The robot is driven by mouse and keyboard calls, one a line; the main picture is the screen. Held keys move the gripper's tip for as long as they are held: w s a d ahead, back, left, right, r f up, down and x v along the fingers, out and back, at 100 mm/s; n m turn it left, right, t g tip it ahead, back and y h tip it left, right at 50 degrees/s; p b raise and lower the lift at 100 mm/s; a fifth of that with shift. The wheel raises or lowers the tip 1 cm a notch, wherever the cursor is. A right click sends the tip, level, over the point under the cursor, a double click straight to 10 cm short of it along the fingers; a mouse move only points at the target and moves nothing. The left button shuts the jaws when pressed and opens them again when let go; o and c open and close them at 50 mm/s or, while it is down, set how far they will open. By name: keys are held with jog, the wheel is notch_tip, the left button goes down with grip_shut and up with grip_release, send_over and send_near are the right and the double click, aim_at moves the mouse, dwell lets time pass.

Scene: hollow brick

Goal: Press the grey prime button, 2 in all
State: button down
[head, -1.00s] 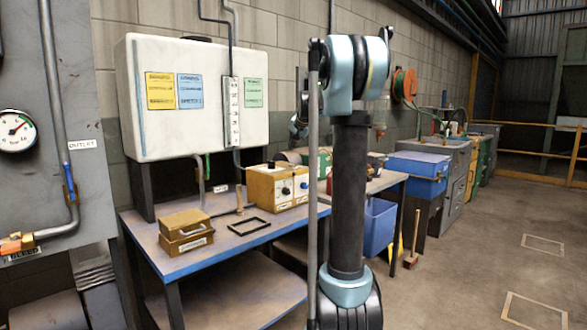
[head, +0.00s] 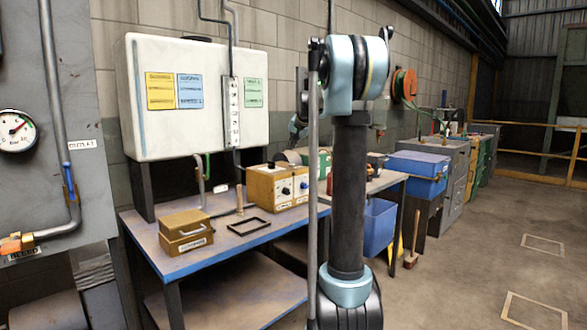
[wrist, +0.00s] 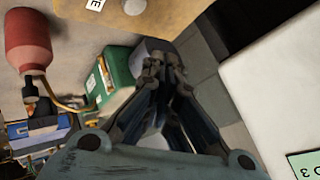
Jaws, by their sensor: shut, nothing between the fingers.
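A grey round disc (wrist: 134,6), which looks like the button, sits on a tan surface at the top edge of the wrist view. A white label (wrist: 95,4) beside it is cut off, with only an "E" readable. My gripper (wrist: 160,62) is shut and empty, below and right of the disc in the picture and apart from it. In the head view the tan control box (head: 272,187) with dark knobs stands on the bench.
The blue-edged bench (head: 205,252) also holds a small brown box (head: 186,232) and a black frame (head: 249,227). A white cabinet (head: 205,130) stands above it. The wrist view shows a green box (wrist: 114,76) and a red bottle (wrist: 27,42). Open floor lies to the right.

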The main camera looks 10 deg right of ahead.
aim_at(291, 165)
dwell(0.6)
notch_tip(291, 165, up, 4)
jog(key=shift+f, duration=0.2)
jog(key=shift+f, duration=0.15)
jog(key=shift+f, duration=4.25)
jog(key=shift+f, duration=0.75)
jog(key=shift+r, duration=0.85)
